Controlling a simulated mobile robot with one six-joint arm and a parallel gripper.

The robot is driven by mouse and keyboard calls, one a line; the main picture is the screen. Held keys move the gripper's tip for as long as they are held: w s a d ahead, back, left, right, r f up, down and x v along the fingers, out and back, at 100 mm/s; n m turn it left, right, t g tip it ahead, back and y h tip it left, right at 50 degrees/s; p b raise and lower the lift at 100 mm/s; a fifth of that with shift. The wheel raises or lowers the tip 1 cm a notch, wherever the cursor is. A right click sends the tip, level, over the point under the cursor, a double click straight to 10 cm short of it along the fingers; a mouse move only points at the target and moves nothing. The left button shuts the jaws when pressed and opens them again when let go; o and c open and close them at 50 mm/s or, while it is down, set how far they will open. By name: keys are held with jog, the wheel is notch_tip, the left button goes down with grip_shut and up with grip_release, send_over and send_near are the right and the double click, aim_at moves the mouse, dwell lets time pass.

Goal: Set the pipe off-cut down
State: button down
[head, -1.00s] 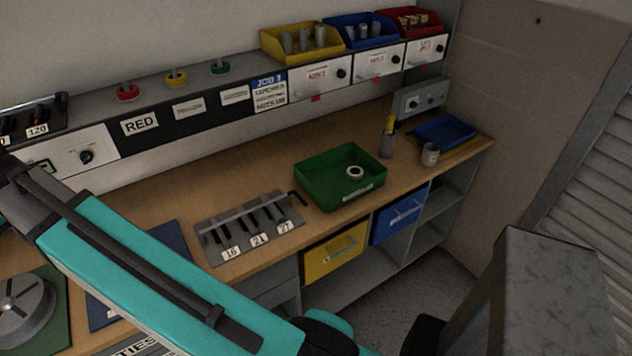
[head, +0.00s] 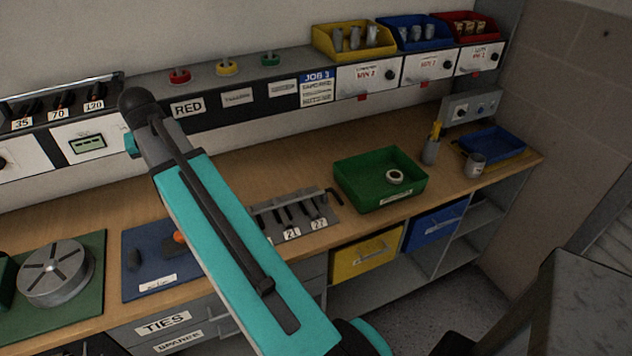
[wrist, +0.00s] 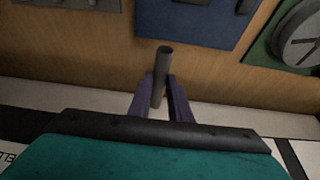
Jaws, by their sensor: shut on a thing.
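The pipe off-cut (wrist: 162,62) is a short dark grey tube, seen in the wrist view. My gripper (wrist: 160,88) is shut on it, with one finger on each side, and its upper end sticks out past the fingertips. In the head view my teal arm crosses the picture, and neither the gripper nor the pipe shows.
A blue mat (head: 200,277) with small items and a green mat (head: 92,245) with a round slotted plate (head: 55,272) lie on the bench. A rack with numbered slots (head: 325,232), a green tray (head: 408,197) and a grey cup (head: 474,165) stand farther right.

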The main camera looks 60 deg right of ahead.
jog(key=s+d+f+m+g+h, duration=0.1)
jog(key=s+d+m, duration=0.15)
jog(key=d, duration=0.45)
jog(key=s+d+f+m, duration=0.2)
jog(key=s+d, duration=0.2)
jog(key=d, duration=0.4)
jog(key=m+g+b, duration=0.3)
jog(key=m+g, duration=0.2)
jog(key=m, duration=0.9)
send_over(370, 187)
jog(key=w+a, duration=0.1)
notch_tip(370, 187, down, 6)
jog(key=shift+f, duration=0.15)
jog(key=shift+a+f+n, duration=0.1)
jog(key=shift+n, duration=0.15)
jog(key=shift+f+p, duration=0.8)
jog(key=shift+f, duration=2.25)
jog(key=shift+f+p, duration=0.5)
jog(key=shift+f, duration=1.35)
jog(key=shift+f, duration=0.15)
